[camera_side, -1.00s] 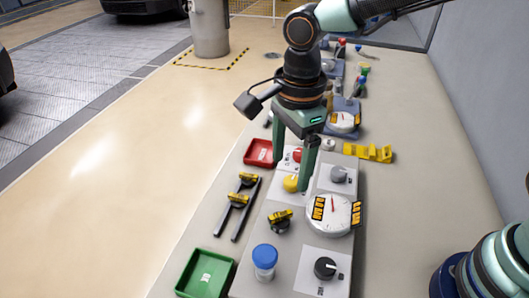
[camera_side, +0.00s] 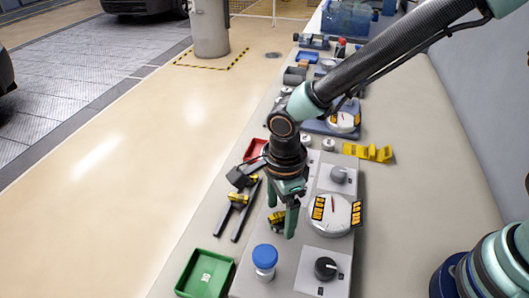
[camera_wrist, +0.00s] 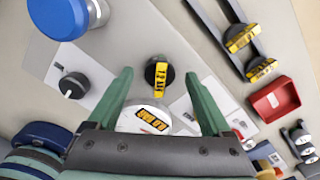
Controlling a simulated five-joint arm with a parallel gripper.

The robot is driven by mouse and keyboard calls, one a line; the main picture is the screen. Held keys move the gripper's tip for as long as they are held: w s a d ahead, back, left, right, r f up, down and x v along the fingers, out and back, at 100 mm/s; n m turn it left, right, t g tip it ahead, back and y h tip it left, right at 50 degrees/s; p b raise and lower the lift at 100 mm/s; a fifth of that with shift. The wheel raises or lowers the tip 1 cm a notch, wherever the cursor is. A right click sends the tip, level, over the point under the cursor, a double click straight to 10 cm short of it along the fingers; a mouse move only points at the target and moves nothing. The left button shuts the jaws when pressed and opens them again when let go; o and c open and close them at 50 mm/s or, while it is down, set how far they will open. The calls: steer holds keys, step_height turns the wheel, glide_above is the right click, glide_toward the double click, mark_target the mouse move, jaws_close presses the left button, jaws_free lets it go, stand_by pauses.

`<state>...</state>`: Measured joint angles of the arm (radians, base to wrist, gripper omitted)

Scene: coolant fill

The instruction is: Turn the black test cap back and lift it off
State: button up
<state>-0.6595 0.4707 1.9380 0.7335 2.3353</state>
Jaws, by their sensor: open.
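The black test cap with a yellow-marked grip bar (camera_side: 276,216) sits on the grey panel, partly hidden by my fingers in the side view. In the wrist view the cap (camera_wrist: 158,73) shows whole, centred between my fingertips. My gripper (camera_side: 281,220) points down over the cap with its fingers spread. It also shows in the wrist view (camera_wrist: 158,76), one finger on each side of the cap with clear gaps. I cannot tell whether the fingertips reach down to the cap's height.
A blue-capped bottle (camera_side: 264,259), a black knob (camera_side: 325,268) and a white gauge (camera_side: 334,214) stand close by. Left are a green tray (camera_side: 205,274), a red tray (camera_wrist: 274,100) and a black rack (camera_side: 237,212) with yellow-marked pieces. A yellow holder (camera_side: 368,152) stands farther back.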

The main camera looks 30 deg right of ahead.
steer(key=shift+f, duration=0.55)
jaws_close()
steer(key=c, duration=0.9)
jaws_free()
steer(key=shift+c, duration=1.1)
steer(key=shift+n, duration=1.6)
